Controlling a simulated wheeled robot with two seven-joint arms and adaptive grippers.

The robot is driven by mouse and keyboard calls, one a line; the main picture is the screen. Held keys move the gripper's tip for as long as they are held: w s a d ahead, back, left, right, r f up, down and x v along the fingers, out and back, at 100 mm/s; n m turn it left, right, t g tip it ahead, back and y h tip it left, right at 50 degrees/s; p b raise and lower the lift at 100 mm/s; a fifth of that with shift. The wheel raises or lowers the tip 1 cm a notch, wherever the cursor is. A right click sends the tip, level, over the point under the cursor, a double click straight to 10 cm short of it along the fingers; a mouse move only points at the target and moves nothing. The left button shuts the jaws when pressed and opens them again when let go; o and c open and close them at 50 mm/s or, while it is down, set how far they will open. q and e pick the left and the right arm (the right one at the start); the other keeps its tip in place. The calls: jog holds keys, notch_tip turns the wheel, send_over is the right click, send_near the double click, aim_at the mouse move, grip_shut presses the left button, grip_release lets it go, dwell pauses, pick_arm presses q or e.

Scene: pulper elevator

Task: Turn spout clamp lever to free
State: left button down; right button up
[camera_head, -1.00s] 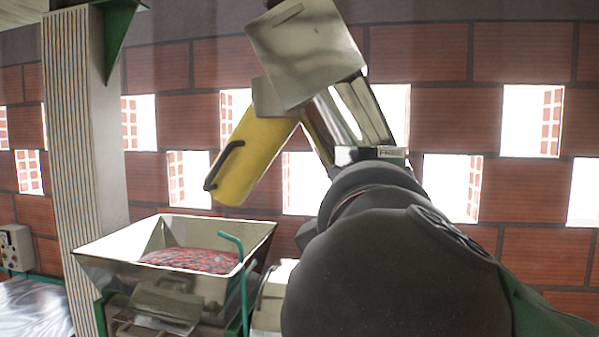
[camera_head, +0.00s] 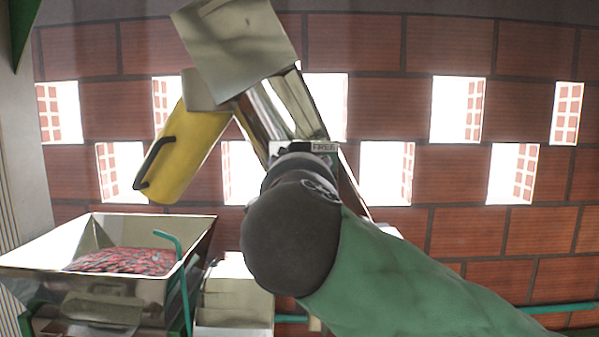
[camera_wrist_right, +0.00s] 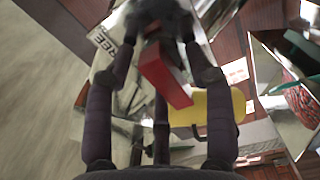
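The spout clamp lever (camera_wrist_right: 167,78) shows in the right wrist view as a red bar between the spread fingers of my right gripper (camera_wrist_right: 160,48). The fingers stand on both sides of it; I see no clear grip, and whether one touches it is unclear. A white label reading FREE (camera_wrist_right: 108,42) is left of the lever; it also shows in the head view (camera_head: 323,147). The yellow spout (camera_head: 186,152) with a black handle hangs tilted to the left of my right wrist. In the head view my wrist hides the lever and most of the gripper. My left gripper is out of view.
A metal hopper (camera_head: 35,255) with red fruit (camera_head: 125,260) stands at the lower left. A green bent pipe (camera_head: 185,285) rises beside it. The metal chute (camera_head: 285,105) slopes above my wrist. A brick wall (camera_head: 445,120) with openings stands behind.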

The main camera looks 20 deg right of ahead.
jog(key=shift+r, duration=0.1)
jog(key=c, duration=0.9)
jog(key=shift+s, duration=0.1)
jog(key=m+b, duration=0.3)
jog(key=shift+d, duration=0.2)
jog(key=m+b, duration=0.3)
jog(key=m, duration=0.2)
jog(key=shift+s+d+r+b, duration=0.1)
jog(key=shift+d+b, duration=0.05)
jog(key=shift+b, duration=0.25)
jog(key=m+b, duration=0.3)
jog(key=m, duration=0.2)
jog(key=shift+d, duration=0.15)
jog(key=shift+d+m+b, duration=0.1)
jog(key=shift+m+b, duration=0.95)
jog(key=shift+m, duration=1.45)
jog(key=o, duration=1)
jog(key=shift+c, duration=0.2)
jog(key=shift+d+f, duration=0.15)
jog(key=shift+f, duration=0.05)
